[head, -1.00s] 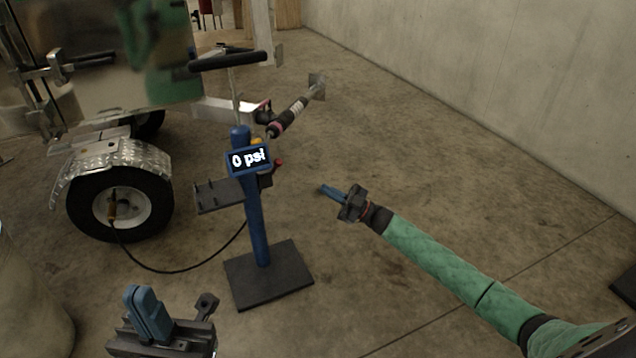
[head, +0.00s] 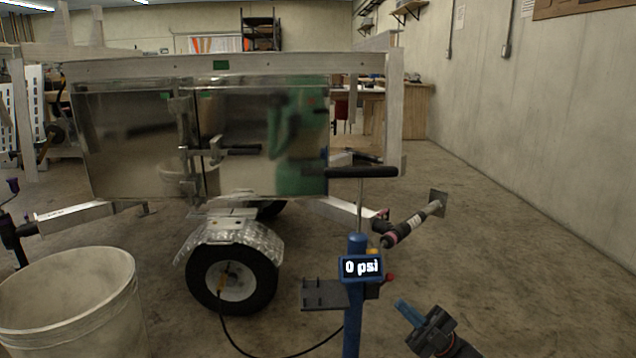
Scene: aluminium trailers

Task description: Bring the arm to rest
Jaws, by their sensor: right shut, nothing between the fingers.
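My right gripper (head: 409,313) shows at the bottom right of centre, with blue fingers on a dark body. It is shut with nothing between the fingers. It is in the air to the right of the blue pump post, apart from it. Most of my right arm is below the picture. My left gripper is not in view. The post carries a display (head: 362,267) reading "0 psi" and a dark tray (head: 326,293).
An aluminium trailer (head: 130,140) stands behind, its wheel (head: 205,283) joined to a black hose (head: 240,348). A large white bucket (head: 70,310) is at the lower left. Concrete floor (head: 520,270) is open on the right, up to the wall (head: 560,130).

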